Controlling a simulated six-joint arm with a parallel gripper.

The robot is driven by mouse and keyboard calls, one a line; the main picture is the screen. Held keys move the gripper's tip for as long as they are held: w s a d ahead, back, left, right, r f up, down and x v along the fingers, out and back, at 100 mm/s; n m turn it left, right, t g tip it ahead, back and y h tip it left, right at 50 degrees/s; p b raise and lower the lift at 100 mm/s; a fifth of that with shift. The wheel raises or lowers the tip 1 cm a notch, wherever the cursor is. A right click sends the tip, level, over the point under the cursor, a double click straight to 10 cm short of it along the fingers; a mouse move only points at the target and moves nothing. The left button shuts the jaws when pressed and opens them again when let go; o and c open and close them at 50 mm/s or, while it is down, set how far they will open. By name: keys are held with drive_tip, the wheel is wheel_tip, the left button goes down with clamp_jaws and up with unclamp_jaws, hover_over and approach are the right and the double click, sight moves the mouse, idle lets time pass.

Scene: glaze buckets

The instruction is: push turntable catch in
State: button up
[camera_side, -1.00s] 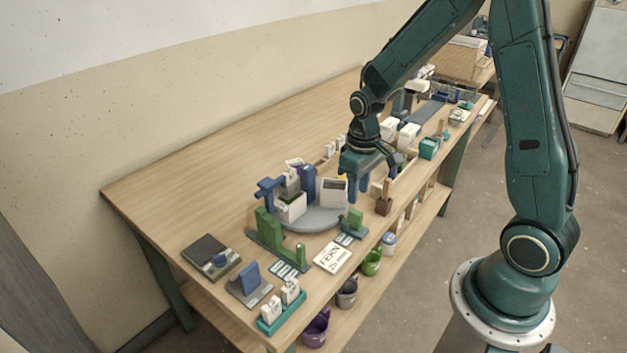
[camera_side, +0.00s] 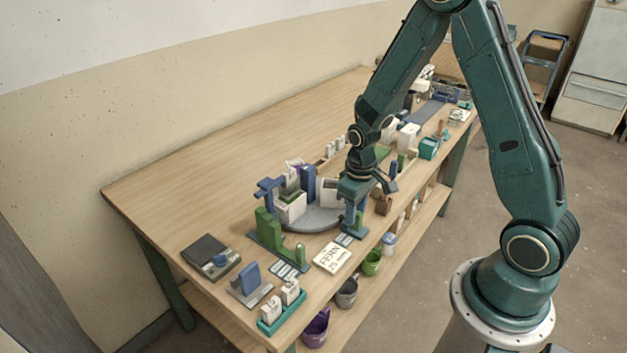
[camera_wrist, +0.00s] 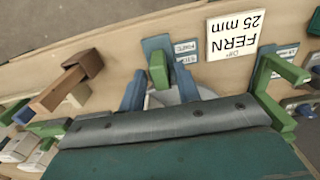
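The turntable (camera_side: 312,219) is a grey disc on the bench, carrying white boxes and blue uprights. At its front right edge is a small green catch on a blue base, mostly hidden behind my gripper (camera_side: 355,219) in the side view. In the wrist view the green catch (camera_wrist: 158,71) stands between my two blue fingers (camera_wrist: 160,80), with its blue base (camera_wrist: 158,44) beyond. The fingers are spread apart. I cannot tell whether either finger touches the catch. A grey strip of the turntable (camera_wrist: 165,98) shows between the fingers.
A white card reading FERN 25 mm (camera_side: 332,257) lies just in front. A green bracket (camera_side: 268,232) stands at the turntable's left front. A brown block (camera_side: 383,205) sits to the right. Coloured buckets (camera_side: 372,263) are below the bench edge. The bench's back left is clear.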

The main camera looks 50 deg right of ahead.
clamp_jaws()
drive_tip(key=shift+w, duration=0.95)
idle(0.4)
unclamp_jaws()
drive_tip(key=shift+r, duration=0.1)
drive_tip(key=shift+r, duration=3.4)
